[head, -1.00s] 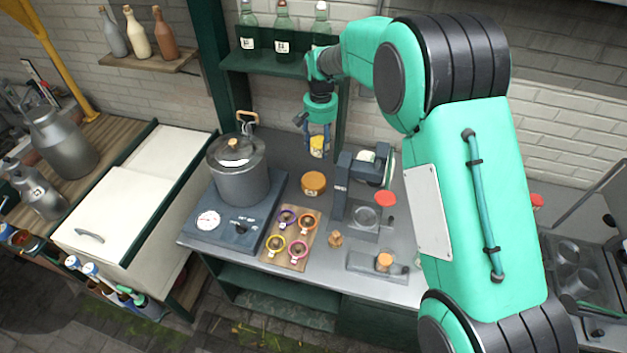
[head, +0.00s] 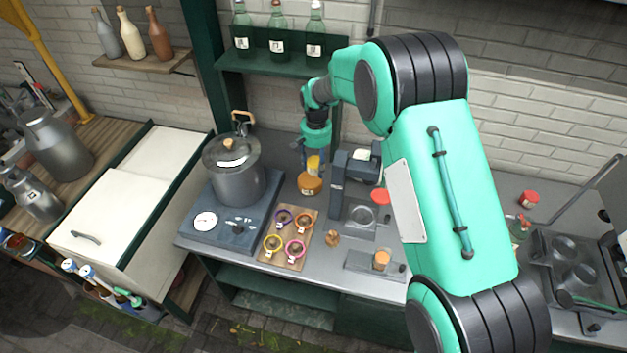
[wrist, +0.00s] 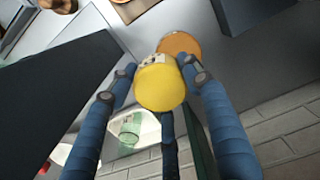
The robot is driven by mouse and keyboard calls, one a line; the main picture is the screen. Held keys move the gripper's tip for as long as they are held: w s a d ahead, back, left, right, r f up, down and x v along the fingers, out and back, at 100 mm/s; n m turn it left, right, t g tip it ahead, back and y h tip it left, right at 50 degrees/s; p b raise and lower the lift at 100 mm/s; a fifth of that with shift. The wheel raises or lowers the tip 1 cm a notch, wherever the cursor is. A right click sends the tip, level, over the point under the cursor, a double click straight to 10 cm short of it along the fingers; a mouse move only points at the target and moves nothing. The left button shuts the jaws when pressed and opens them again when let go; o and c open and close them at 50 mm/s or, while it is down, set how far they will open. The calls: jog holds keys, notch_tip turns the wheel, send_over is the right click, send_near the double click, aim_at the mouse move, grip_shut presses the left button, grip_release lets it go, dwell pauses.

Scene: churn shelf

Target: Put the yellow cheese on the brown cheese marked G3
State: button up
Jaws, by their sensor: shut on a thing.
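The yellow cheese (wrist: 162,88) is held between the blue fingers of my gripper (wrist: 158,75) in the wrist view. It also shows in the head view (head: 313,165), at the tip of my gripper (head: 312,162). The brown cheese (head: 309,184) sits on the grey counter just below the yellow one. In the wrist view the brown cheese (wrist: 180,44) shows partly behind the yellow cheese. I cannot tell whether the two touch. The brown cheese's marking is too small to read.
A steel pot (head: 234,170) stands on a scale-like base to the left. A dark press (head: 340,185) stands close on the right. A wooden board (head: 274,256) with several coloured rings lies in front. Labelled bottles (head: 278,28) stand on the green shelf (head: 262,66) above.

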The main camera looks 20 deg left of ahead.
aim_at(316, 161)
jog(key=shift+f, duration=2.45)
jog(key=shift+f, duration=0.1)
jog(key=shift+f, duration=1.8)
jog(key=shift+f, duration=0.15)
jog(key=o, duration=1.3)
jog(key=shift+c, duration=0.2)
notch_tip(316, 161, up, 12)
jog(key=shift+r, duration=0.15)
